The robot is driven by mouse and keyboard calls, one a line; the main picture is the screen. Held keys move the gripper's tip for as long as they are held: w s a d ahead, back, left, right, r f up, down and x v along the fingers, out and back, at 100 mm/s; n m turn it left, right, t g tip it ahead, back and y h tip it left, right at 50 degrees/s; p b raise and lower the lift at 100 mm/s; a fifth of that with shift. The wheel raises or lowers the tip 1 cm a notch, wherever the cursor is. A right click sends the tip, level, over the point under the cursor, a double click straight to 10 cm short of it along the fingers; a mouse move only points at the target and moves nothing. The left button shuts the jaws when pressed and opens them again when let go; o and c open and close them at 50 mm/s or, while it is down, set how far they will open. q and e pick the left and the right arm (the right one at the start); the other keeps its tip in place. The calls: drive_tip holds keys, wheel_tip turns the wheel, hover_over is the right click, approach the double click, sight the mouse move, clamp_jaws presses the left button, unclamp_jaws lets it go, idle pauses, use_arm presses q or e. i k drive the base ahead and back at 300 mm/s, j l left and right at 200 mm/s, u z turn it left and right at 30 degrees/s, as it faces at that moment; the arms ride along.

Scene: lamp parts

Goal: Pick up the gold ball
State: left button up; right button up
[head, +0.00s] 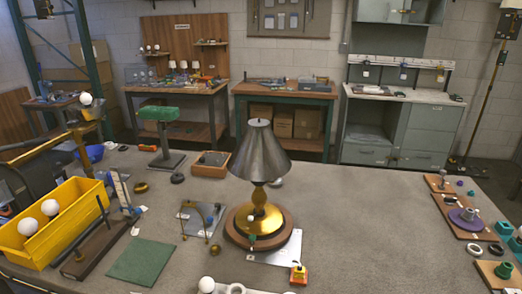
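I cannot clearly single out a loose gold ball. A small gold round piece (214,250) sits at the front of a thin brass frame on the table, left of the lamp. Another gold-coloured round piece (141,187) lies further back to the left; it looks flat, but it is too small to be sure. The lamp (261,152) stands upright with a grey metal shade, and its rounded gold body (259,196) rests on a round brown base. Neither of my grippers can be made out in the head view.
A yellow bin (62,232) with white bulbs stands at the left edge. A green mat (143,262), a grey tray (203,217) and a small orange item (298,275) lie in front. Boards with parts (470,222) line the right side. The table right of the lamp is clear.

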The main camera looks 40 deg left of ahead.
sight(215, 249)
drive_tip(key=u, duration=1.65)
